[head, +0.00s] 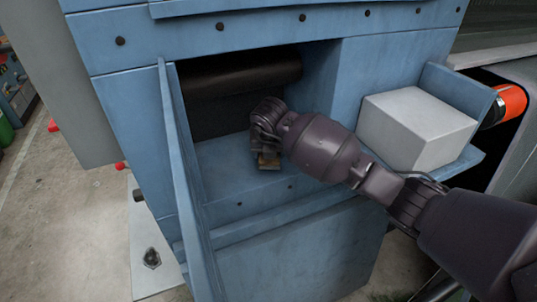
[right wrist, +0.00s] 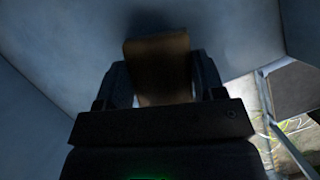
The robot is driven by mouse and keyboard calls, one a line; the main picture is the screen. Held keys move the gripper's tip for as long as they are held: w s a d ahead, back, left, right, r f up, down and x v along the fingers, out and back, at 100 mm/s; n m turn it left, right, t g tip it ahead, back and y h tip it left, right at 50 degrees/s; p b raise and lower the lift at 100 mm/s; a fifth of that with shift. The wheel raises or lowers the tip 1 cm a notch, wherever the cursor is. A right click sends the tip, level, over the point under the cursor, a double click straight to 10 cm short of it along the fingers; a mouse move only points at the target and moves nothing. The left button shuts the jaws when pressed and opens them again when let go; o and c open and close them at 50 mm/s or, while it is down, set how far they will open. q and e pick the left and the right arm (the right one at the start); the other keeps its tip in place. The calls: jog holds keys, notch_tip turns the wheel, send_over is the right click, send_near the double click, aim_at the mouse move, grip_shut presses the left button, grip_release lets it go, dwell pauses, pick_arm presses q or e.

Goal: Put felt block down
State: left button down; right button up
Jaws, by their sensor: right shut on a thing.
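The felt block (head: 269,160) is a small brown block low in the open recess of the blue machine (head: 225,165). My right gripper (head: 266,148) is shut on it, with the arm reaching in from the right. In the right wrist view the block (right wrist: 158,65) sits between the two dark fingers of the gripper (right wrist: 162,82), and its far end sticks out past them. The block is at or just above the blue floor of the recess; I cannot tell whether it touches. My left gripper is not in view.
A dark roller (head: 240,75) spans the back of the recess. A blue side panel (head: 180,170) stands at its left. A pale grey block (head: 415,130) sits on a blue shelf at the right, near an orange-red cylinder (head: 511,101). Bare recess floor (head: 220,180) shows left of the gripper.

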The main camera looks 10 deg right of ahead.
jog(key=shift+f, duration=0.7)
jog(key=shift+w+f, duration=0.2)
jog(key=shift+f, duration=0.2)
jog(key=shift+f, duration=0.1)
jog(key=o, duration=0.9)
jog(key=v, duration=1.2)
jog(key=shift+a+b, duration=0.1)
jog(key=shift+b, duration=0.2)
